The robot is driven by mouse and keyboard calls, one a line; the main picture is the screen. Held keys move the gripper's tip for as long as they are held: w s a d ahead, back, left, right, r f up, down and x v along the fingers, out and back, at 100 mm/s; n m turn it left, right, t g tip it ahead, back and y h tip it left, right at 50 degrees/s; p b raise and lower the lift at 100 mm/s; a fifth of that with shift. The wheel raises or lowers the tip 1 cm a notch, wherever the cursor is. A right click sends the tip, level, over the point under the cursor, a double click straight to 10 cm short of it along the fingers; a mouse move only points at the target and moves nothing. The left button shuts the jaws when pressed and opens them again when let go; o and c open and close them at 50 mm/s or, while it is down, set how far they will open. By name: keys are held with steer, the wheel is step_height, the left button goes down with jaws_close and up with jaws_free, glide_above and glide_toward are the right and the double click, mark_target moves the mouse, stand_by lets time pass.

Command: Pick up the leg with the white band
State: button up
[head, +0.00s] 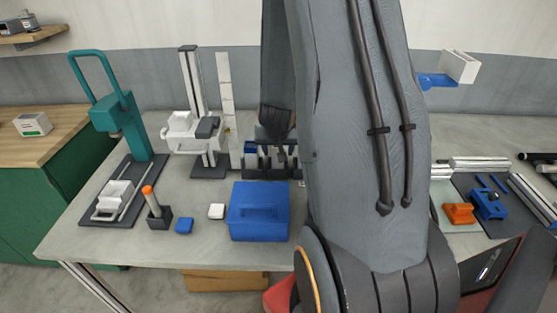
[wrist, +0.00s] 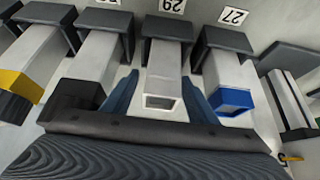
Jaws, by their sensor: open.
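In the wrist view, the leg with the white band (wrist: 163,65) sits in a dark holder at the centre, its white-banded hollow end towards me. My gripper (wrist: 160,84) is open, with one blue finger on each side of this leg. I cannot tell whether either finger touches it. A leg with a black end (wrist: 92,65) is on its left, and a leg with a blue band (wrist: 231,75) is on its right. A leg with a yellow band (wrist: 27,60) is at the far left. In the head view my arm hides the gripper and this leg.
Neighbouring legs stand close outside both fingers. Number tags (wrist: 233,15) are by the holders. On the table (head: 110,255) are a blue box (head: 259,225), a teal press (head: 122,115), and an orange-handled tool (head: 150,197). Blue and orange parts (head: 459,213) lie right of my arm.

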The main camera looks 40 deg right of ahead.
steer(key=shift+f, duration=0.1)
steer(key=c, duration=1.3)
steer(key=shift+o, duration=0.2)
steer(key=shift+r, duration=0.2)
step_height(320, 180, up, 18)
steer(key=p, duration=0.8)
steer(key=shift+f, duration=0.25)
